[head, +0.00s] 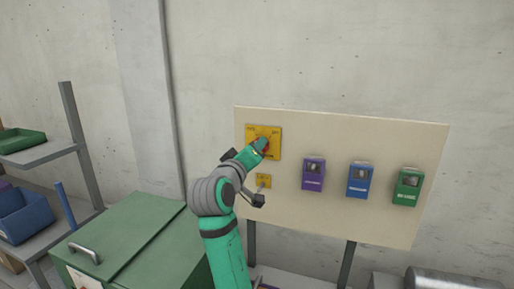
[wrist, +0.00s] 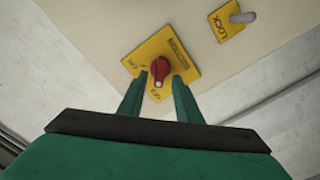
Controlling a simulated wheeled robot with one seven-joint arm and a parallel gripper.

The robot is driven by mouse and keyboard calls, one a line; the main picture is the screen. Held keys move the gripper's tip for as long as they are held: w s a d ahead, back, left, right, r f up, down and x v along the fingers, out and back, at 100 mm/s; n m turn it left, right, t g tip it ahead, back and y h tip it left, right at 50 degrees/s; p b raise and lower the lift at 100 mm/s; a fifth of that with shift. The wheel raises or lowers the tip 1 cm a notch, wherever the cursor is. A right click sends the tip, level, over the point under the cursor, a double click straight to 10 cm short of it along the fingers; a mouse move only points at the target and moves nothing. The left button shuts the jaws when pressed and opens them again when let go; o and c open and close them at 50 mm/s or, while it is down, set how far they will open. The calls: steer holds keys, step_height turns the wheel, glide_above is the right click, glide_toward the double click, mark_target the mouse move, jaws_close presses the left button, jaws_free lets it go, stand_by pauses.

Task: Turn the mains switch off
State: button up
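The mains switch is a red knob (wrist: 159,68) on a yellow plate (wrist: 180,52) with ON and OFF lettering. The plate also shows at the upper left of the board in the head view (head: 253,131). In the wrist view the knob runs roughly up and down the picture, its lower end towards the OFF lettering; which end is the pointer is unclear. My gripper (wrist: 160,77) has its fingers apart, one on each side of the knob. Narrow gaps seem to show beside the knob; I cannot tell whether either finger touches it. In the head view my gripper (head: 262,146) covers most of the knob.
A small yellow LOCK plate (wrist: 234,24) with a grey pin is beside the switch plate, below it in the head view. Purple (head: 313,174), blue (head: 361,179) and green (head: 408,187) boxes hang to the right on the cream board (head: 340,125). A green cabinet (head: 125,235) stands lower left.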

steer(key=v, duration=0.9)
steer(key=shift+s, duration=0.1)
steer(key=s+f+y, duration=0.2)
steer(key=s+f, duration=0.1)
steer(key=f, duration=1.3)
steer(key=s+f+y, duration=0.2)
steer(key=s+f, duration=0.2)
steer(key=f, duration=1.3)
steer(key=s+f+m+g+y, duration=0.1)
steer(key=s+f, duration=0.7)
steer(key=s, duration=0.4)
steer(key=s+f+m+g+y, duration=0.1)
steer(key=s+f, duration=0.7)
steer(key=s, duration=0.3)
steer(key=s+d+r+m, duration=0.1)
steer(key=s+d, duration=0.1)
steer(key=s, duration=0.8)
steer(key=s+d+r+m, duration=0.1)
steer(key=s+d+m, duration=0.1)
steer(key=s, duration=0.8)
steer(key=shift+m, duration=0.3)
